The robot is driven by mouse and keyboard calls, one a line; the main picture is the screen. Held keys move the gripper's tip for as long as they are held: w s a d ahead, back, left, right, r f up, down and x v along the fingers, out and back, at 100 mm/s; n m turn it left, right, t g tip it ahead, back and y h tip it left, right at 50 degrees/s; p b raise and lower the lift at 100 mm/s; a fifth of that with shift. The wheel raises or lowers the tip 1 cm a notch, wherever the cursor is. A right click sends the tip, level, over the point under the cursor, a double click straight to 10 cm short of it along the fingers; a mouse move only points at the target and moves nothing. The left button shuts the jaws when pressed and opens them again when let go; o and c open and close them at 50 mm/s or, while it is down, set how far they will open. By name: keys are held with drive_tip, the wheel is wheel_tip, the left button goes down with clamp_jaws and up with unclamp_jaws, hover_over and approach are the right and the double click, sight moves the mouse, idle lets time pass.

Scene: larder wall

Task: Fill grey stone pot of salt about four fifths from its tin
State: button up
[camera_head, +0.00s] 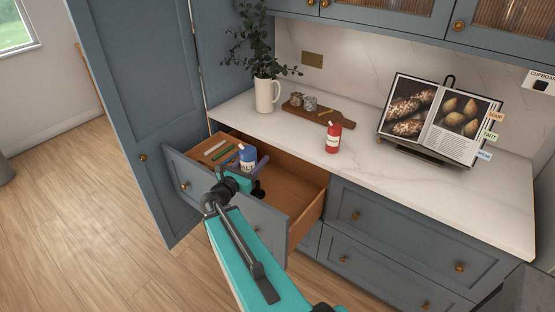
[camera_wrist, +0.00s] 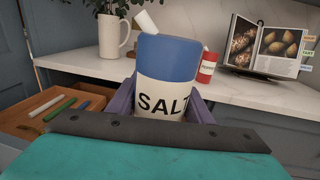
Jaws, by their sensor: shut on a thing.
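The salt tin (camera_head: 248,156) is blue with a cream label. In the wrist view the tin (camera_wrist: 166,90) stands roughly upright, reading "SALT". My gripper (camera_head: 250,168) is shut on it, with purple fingers on both sides in the wrist view (camera_wrist: 162,108). The tin is at the open drawer; its exact height above the drawer floor is unclear. A small white piece (camera_wrist: 145,22) shows by its upper left; I cannot tell whether it belongs to the tin. A small grey pot (camera_head: 310,104) stands on the wooden board, beside another small pot (camera_head: 296,99). Their contents are too small to see.
The open drawer (camera_head: 305,212) holds green and pale sticks (camera_head: 222,154). On the counter are a plant in a white jug (camera_head: 268,95), the board (camera_head: 335,114), a red tin (camera_head: 333,137) and a cookbook on a stand (camera_head: 440,118). The front right counter is clear.

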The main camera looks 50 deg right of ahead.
drive_tip(key=w+a+n+t+b, duration=0.1)
drive_tip(key=w+a, duration=0.2)
drive_tip(key=a, duration=0.4)
drive_tip(key=w+a+f+n+t+y+b, duration=0.15)
drive_tip(key=w+a, duration=0.25)
drive_tip(key=a, duration=0.4)
drive_tip(key=w+a+n+t+b, duration=0.1)
drive_tip(key=w+a+t, duration=0.15)
drive_tip(key=a, duration=0.45)
drive_tip(key=w+a+f+n+t+y+b, duration=0.1)
drive_tip(key=a+n+t+y+b, duration=0.1)
drive_tip(key=a, duration=1.9)
drive_tip(key=shift+w+t+b, duration=0.25)
drive_tip(key=shift+t+b, duration=0.05)
drive_tip(key=shift+b, duration=0.1)
drive_tip(key=shift+s, duration=0.15)
